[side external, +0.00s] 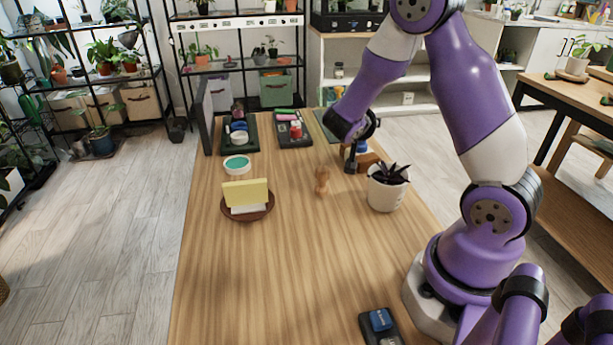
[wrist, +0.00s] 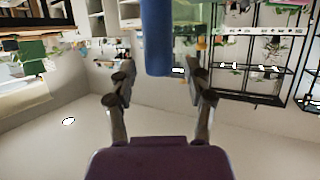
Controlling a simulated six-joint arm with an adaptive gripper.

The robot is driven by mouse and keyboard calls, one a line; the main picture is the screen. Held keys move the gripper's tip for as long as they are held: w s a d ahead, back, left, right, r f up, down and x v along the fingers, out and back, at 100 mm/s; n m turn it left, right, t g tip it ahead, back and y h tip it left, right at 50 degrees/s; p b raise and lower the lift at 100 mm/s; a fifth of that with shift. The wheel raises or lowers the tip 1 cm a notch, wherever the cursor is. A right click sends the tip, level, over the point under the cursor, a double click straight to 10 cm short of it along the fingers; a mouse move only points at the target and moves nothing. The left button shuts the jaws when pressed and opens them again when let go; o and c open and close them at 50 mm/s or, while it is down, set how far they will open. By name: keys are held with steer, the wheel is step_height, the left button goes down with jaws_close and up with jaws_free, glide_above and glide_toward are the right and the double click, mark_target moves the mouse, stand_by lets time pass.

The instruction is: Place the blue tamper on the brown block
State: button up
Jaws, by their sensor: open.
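My gripper (side external: 352,162) is low over the far right of the wooden table, behind the white plant pot. In the wrist view its two fingers (wrist: 156,88) are spread apart with nothing pinched between them. The blue tamper (wrist: 157,38) shows there as a blue cylinder just beyond the fingertips, cut off by the top edge. In the side view only a small blue part of the tamper (side external: 361,147) shows beside my fingers. It appears directly above the brown block (side external: 369,159); the contact is hidden. The block is partly covered by my gripper and the plant.
The potted plant (side external: 388,190) stands close in front of the block. A small wooden figure (side external: 322,180) is left of it. A brown bowl (side external: 247,211) with yellow and white items, a teal-topped round tin (side external: 237,164) and dark trays (side external: 294,139) stand farther left. The table's middle front is clear.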

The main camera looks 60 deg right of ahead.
steer(key=s+a+r+n+y, duration=0.2)
steer(key=a+n+y, duration=0.2)
steer(key=a, duration=0.4)
steer(key=s+a+r+n+t+y, duration=0.1)
steer(key=s+a+r+n+y, duration=0.2)
steer(key=a, duration=0.6)
steer(key=s+a+r+n+y, duration=0.3)
steer(key=a+n+y, duration=0.3)
steer(key=a, duration=0.3)
steer(key=shift+s+n, duration=0.2)
steer(key=shift+n, duration=0.5)
